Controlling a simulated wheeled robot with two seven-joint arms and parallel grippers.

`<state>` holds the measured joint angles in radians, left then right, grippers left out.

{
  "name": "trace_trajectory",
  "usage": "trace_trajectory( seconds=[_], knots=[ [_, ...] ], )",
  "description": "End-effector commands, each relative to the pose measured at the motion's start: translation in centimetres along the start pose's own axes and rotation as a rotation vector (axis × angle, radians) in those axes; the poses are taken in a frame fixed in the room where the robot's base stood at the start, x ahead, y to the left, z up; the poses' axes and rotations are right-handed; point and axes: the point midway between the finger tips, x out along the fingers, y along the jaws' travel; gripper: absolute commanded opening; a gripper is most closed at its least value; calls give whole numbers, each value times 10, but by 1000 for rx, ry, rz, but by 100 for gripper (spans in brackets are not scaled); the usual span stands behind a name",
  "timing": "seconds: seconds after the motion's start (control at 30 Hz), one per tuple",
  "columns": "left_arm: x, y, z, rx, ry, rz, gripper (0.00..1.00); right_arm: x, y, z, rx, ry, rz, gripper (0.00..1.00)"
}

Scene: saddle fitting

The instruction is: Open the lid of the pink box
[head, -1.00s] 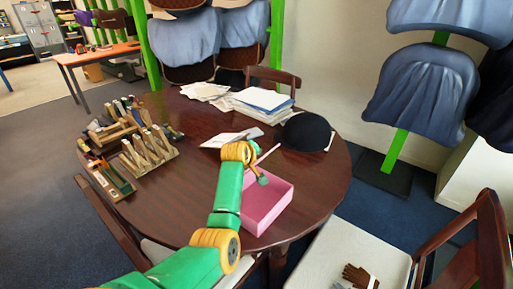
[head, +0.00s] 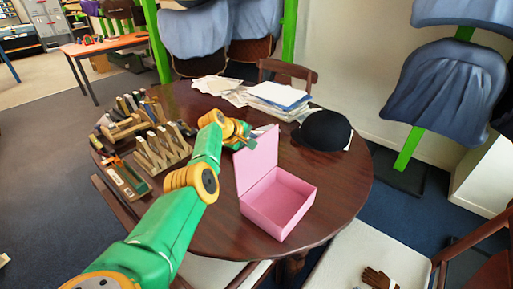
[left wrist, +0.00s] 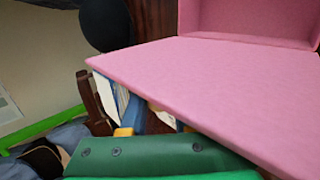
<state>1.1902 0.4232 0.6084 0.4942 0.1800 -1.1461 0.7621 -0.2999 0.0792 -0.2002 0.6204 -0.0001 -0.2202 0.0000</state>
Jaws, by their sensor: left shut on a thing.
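The pink box (head: 284,204) stands on the round wooden table with its inside showing empty. Its lid (head: 257,165) stands roughly upright along the box's left side. My left gripper (head: 249,143) is shut on the lid near its upper left edge. In the left wrist view the lid (left wrist: 215,90) fills the middle, with part of the box (left wrist: 250,18) beyond it. A green part of my gripper shows along the bottom there, and the fingertips are mostly hidden. My right gripper is not in view.
The wooden table (head: 335,193) has free room right of the box. A black cap (head: 322,130) and paper stacks (head: 276,97) lie behind it. Wooden tool racks (head: 160,150) stand at the left. Chairs stand around the table.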

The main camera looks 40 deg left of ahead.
Motion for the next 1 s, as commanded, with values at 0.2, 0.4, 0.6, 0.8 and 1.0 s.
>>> trace_trajectory(
  seconds=[0.2, 0.4, 0.6, 0.8, 1.0],
  knots=[
    [-1, 1, -3, 1, 7, 5, 0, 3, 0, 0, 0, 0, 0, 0],
    [-1, 1, -3, 2, 7, 4, 0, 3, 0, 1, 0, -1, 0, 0],
    [-1, 1, -3, 2, 7, 4, 40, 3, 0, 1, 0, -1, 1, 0],
    [0, 0, -2, 2, 5, 2, 57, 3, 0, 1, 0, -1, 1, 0],
    [-1, 0, -2, 2, 4, 1, 57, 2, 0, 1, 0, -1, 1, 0]
  ],
)
